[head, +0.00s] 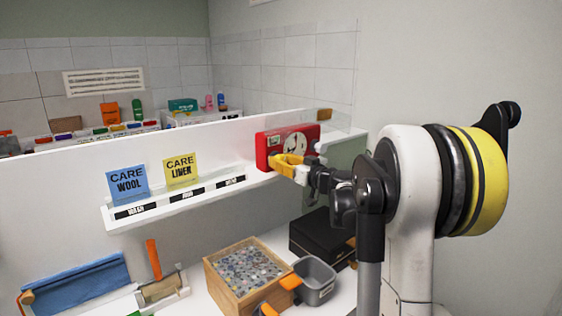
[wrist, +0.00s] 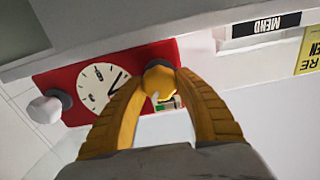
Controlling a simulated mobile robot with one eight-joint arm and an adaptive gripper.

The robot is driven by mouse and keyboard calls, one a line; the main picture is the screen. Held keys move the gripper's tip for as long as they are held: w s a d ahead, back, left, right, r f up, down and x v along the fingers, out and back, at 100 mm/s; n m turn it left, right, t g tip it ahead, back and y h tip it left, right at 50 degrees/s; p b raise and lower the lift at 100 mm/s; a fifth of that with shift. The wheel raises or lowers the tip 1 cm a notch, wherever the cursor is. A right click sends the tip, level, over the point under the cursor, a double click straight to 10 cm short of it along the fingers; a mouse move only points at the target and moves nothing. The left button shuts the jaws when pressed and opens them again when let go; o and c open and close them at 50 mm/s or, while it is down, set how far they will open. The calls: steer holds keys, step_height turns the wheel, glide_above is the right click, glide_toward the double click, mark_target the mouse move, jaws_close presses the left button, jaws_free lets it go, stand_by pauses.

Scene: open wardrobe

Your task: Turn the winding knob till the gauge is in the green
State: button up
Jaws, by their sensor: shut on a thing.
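A red timer box (head: 263,155) with a white dial (head: 294,143) stands on the white ledge; it also shows upside down in the wrist view (wrist: 52,84), with its dial (wrist: 100,84). My gripper (head: 288,165) reaches the front of the box. In the wrist view my gripper (wrist: 160,88) has its yellow fingers shut on the yellow winding knob (wrist: 160,79), one finger on each side. A small gauge window (wrist: 170,104) with some green shows beside the knob, partly covered by it and a finger. Its needle cannot be made out.
A white knob (wrist: 45,108) sticks out at the box's side. Blue (head: 128,184) and yellow (head: 181,172) care cards stand on the ledge to the left. Below are a wooden box (head: 235,287), a grey pot (head: 316,284) and a black case (head: 318,238).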

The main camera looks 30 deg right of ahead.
stand_by(0.3)
steer(key=m+p, duration=0.1)
steer(key=m, duration=0.4)
steer(key=shift+d, duration=0.1)
steer(key=m+p, duration=0.1)
steer(key=m, duration=0.3)
steer(key=shift+m, duration=0.3)
steer(key=m+p, duration=0.1)
steer(key=m, duration=0.4)
steer(key=shift+d+f, duration=0.1)
steer(key=m, duration=0.4)
steer(key=shift+f+m, duration=0.1)
steer(key=shift+m, duration=0.3)
steer(key=m, duration=0.4)
steer(key=shift+m+p, duration=0.3)
steer(key=m, duration=0.5)
steer(key=shift+f, duration=0.1)
steer(key=m, duration=0.5)
steer(key=shift+a+m, duration=0.2)
steer(key=shift+m, duration=0.2)
steer(key=m, duration=0.4)
steer(key=shift+m, duration=0.4)
